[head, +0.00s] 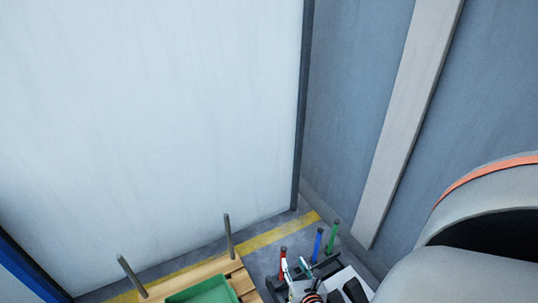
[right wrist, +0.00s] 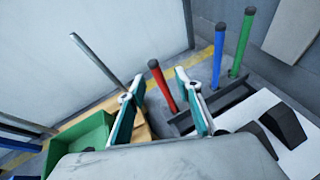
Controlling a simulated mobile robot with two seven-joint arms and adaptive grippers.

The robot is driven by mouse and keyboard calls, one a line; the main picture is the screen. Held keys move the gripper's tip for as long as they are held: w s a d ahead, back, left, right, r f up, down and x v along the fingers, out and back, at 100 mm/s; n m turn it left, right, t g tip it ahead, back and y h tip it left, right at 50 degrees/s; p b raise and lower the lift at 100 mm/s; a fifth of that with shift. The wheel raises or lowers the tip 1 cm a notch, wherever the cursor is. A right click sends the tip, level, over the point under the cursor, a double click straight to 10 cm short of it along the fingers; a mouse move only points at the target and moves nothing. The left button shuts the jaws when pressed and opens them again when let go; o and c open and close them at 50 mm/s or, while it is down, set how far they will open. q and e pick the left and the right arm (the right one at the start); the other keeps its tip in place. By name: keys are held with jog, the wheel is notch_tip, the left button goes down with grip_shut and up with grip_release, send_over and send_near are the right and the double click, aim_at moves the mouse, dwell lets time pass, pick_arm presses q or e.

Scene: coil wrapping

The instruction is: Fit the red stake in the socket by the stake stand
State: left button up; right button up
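The red stake (right wrist: 162,86) stands in the dark stake stand (right wrist: 222,104), slightly tilted in the right wrist view. It also shows in the head view (head: 283,261). My right gripper (right wrist: 159,79) is open, with one teal finger on each side of the red stake in the right wrist view. I cannot tell whether the stake lies between the fingertips or just beyond them, and no contact shows. In the head view the gripper (head: 294,268) is small and close beside the stake. The socket cannot be made out. My left gripper is not in view.
A blue stake (right wrist: 220,55) and a green stake (right wrist: 242,42) stand in the same stand. A wooden pallet (head: 244,284) carries upright grey posts (head: 228,236) and a green bin (head: 205,291). A large pale panel (head: 150,110) rises behind.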

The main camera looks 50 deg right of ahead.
aim_at(285, 253)
jog(key=shift+n, duration=0.9)
jog(key=w+f, duration=0.1)
jog(key=w+d+f, duration=0.1)
jog(key=w, duration=0.1)
jog(key=shift+d+f+b, duration=0.2)
jog(key=shift+b, duration=0.15)
jog(key=b+x, duration=0.1)
jog(key=x, duration=0.4)
jog(key=shift+w+a+b, duration=0.15)
jog(key=shift+b, duration=0.15)
jog(key=shift+w+f, duration=0.1)
jog(key=shift+w, duration=0.15)
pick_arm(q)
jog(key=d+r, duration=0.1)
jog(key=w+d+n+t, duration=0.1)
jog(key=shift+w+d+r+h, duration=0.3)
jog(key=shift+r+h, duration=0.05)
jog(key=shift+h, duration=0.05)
pick_arm(e)
jog(key=shift+w, duration=0.2)
grip_shut()
